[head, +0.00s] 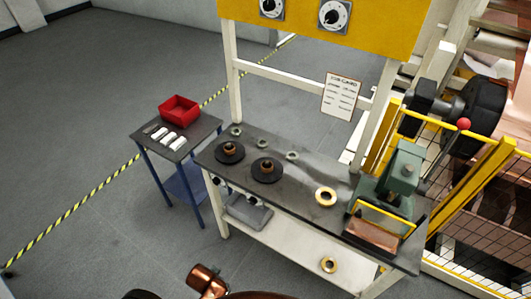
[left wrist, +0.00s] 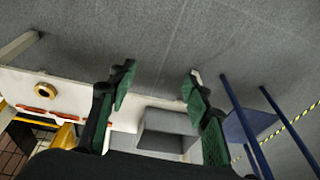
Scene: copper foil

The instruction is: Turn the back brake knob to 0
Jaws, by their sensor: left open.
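Two round white dials with black knobs show at the top of the head view on the yellow panel, a left dial (head: 270,6) cut by the frame edge and a right dial (head: 334,15). I cannot tell which knob is the back brake knob, and no scale setting is readable. My left gripper (left wrist: 158,88) is open in the left wrist view, with nothing visible between its green-padded fingers. My right gripper is not in view.
The dark bench (head: 300,190) carries rings and a green press (head: 401,172) at its right. A grey box (left wrist: 165,130) lies on its lower shelf. A small table with a red bin (head: 179,109) stands left. A yellow guard frame is at right; the left floor is clear.

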